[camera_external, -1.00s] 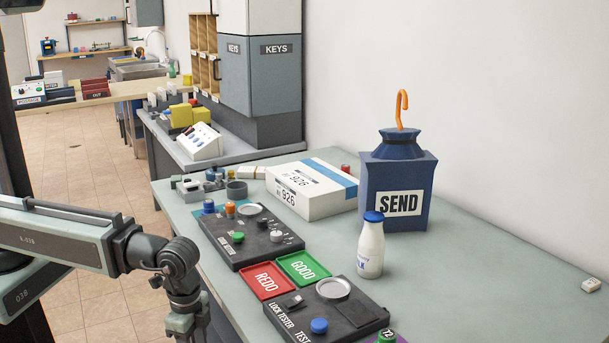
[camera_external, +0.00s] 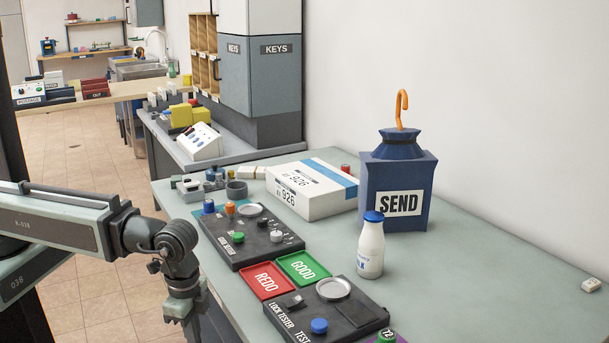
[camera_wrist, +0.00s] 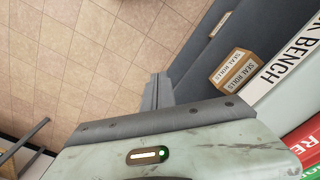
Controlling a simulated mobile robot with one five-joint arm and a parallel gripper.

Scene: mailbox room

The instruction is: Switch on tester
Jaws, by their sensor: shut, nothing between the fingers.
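The lock tester (camera_external: 355,318) is a black panel at the front of the bench, with a blue button (camera_external: 319,326), a round silver dish (camera_external: 333,288) and a small dark switch-like part (camera_external: 295,301). A second black tester panel (camera_external: 225,246) lies behind it, with a green button (camera_external: 238,237), an orange knob (camera_external: 230,208) and a silver dish (camera_external: 251,210). My gripper (camera_wrist: 157,88) is shut and empty in the wrist view, over the floor beside the bench. In the external view my arm's end points down, left of the lock tester and apart from it. Neither panel's controls show in the wrist view.
A red REDO tray (camera_external: 266,281) and green GOOD tray (camera_external: 302,267) lie between the panels. A white bottle with a blue cap (camera_external: 371,250), the SEND box (camera_external: 398,190) and a white parcel (camera_external: 312,188) stand behind. Seal rolls boxes (camera_wrist: 235,72) sit beneath the bench edge.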

